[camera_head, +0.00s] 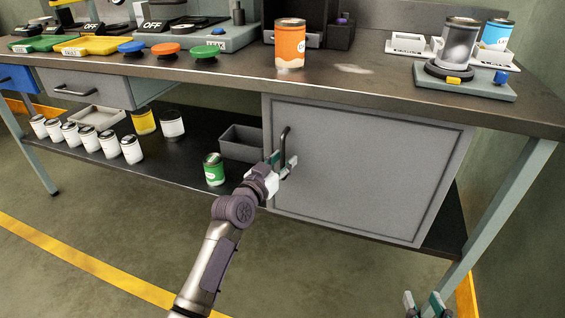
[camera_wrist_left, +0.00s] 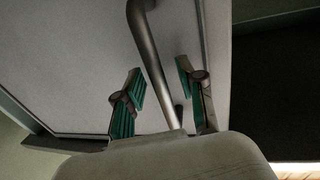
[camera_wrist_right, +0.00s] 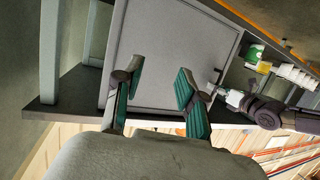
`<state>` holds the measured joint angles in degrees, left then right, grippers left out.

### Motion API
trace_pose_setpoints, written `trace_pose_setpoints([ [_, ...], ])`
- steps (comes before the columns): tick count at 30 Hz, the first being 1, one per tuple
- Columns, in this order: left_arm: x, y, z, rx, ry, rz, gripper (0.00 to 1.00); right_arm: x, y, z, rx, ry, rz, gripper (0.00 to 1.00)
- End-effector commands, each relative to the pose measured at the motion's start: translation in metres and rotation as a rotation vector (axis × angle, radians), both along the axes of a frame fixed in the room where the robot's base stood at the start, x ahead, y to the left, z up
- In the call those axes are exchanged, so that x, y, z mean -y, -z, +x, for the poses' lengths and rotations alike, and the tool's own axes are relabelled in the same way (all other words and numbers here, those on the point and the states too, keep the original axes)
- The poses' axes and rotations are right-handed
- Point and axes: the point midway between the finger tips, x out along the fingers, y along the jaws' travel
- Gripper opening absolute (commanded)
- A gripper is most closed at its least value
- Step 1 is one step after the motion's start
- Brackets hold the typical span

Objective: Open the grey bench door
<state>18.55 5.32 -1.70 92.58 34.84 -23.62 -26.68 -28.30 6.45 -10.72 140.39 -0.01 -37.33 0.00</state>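The grey bench door (camera_head: 365,170) is a shut flat panel under the right half of the bench. Its dark bar handle (camera_head: 284,145) stands upright near the door's left edge. My left gripper (camera_head: 281,164) is at the handle's lower part. In the left wrist view the handle (camera_wrist_left: 150,50) runs between the two open fingers of the left gripper (camera_wrist_left: 160,90), with gaps at both sides. My right gripper (camera_head: 427,305) is low at the bottom right, away from the door. In the right wrist view its fingers (camera_wrist_right: 155,90) are apart and empty, with the door (camera_wrist_right: 170,60) beyond.
A green can (camera_head: 214,169) and a grey bin (camera_head: 241,143) stand on the lower shelf, left of the door. An orange can (camera_head: 290,44) stands on the bench top above the door. A bench leg (camera_head: 505,215) is at the right. The floor in front is clear.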

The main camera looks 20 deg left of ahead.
Motion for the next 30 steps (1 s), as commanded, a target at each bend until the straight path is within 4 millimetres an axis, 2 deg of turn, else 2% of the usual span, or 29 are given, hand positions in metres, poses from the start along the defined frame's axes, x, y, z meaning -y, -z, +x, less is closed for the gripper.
trace_pose_setpoints([
  [5, 0.000, 0.000, 0.000, 0.000, 0.000, 0.000, 0.39, 0.000, 0.000, 0.000, 0.000, 0.000, 0.000, 0.40],
  [12, 0.000, 0.000, 0.000, 0.000, 0.000, 0.000, 0.01, 0.000, 0.000, 0.000, -0.001, 0.000, 0.000, 0.40],
  [26, 0.000, 0.000, -0.001, 0.000, -0.002, 0.000, 0.00, 0.000, 0.001, 0.000, -0.009, 0.000, -0.002, 0.40],
  [30, -0.001, -0.001, -0.004, -0.001, -0.010, -0.001, 0.00, 0.004, 0.013, -0.008, -0.089, 0.006, -0.021, 0.40],
])
